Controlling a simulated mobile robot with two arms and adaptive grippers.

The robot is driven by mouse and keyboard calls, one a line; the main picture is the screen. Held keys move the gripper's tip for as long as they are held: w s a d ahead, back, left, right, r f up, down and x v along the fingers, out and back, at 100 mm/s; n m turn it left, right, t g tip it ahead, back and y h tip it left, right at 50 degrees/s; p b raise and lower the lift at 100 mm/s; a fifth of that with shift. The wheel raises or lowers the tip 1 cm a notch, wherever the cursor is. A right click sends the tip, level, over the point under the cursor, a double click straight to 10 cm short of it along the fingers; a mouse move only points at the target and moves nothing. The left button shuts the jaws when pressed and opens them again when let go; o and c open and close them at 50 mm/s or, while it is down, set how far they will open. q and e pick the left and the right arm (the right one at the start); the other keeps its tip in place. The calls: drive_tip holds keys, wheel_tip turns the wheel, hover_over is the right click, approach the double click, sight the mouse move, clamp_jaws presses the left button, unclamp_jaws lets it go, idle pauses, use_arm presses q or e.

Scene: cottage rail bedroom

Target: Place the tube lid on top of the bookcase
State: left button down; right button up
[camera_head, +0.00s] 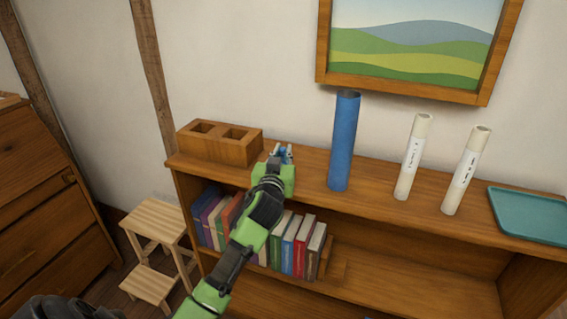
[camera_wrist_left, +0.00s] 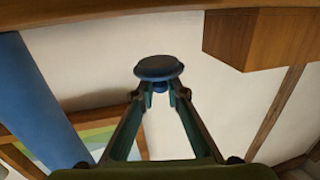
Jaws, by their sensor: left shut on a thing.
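The tube lid (camera_wrist_left: 158,66) is a dark blue round cap. My left gripper (camera_wrist_left: 160,90) is shut on it, holding it at the fingertips. In the head view my left gripper (camera_head: 283,153) is over the bookcase top (camera_head: 304,169), between the wooden block holder and the blue tube; only a little blue of the lid shows there. In the wrist view, a gap shows between lid and wooden surface. The blue tube (camera_head: 344,140) stands upright on the bookcase, its top end open and dark. My right gripper is not in view.
A wooden holder with two square openings (camera_head: 219,145) sits at the bookcase's left end. Two white tubes (camera_head: 413,157) (camera_head: 466,170) and a teal tray (camera_head: 530,214) are to the right. A step stool (camera_head: 155,222) stands at left.

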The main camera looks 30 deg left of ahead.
use_arm(q)
drive_tip(key=shift+w+a+f, duration=0.3)
drive_tip(key=shift+w+f, duration=0.05)
drive_tip(key=shift+f, duration=0.15)
drive_tip(key=f, duration=0.3)
drive_tip(key=shift+w+a+f, duration=0.15)
drive_tip(key=shift+w+f, duration=0.05)
drive_tip(key=shift+f, duration=0.15)
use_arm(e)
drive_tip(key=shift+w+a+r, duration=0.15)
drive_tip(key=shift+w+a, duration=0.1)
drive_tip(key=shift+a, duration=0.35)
use_arm(q)
drive_tip(key=shift+f, duration=0.15)
drive_tip(key=c, duration=2)
unclamp_jaws()
drive_tip(key=shift+c, duration=0.2)
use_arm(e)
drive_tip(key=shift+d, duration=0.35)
use_arm(q)
drive_tip(key=shift+s, duration=0.1)
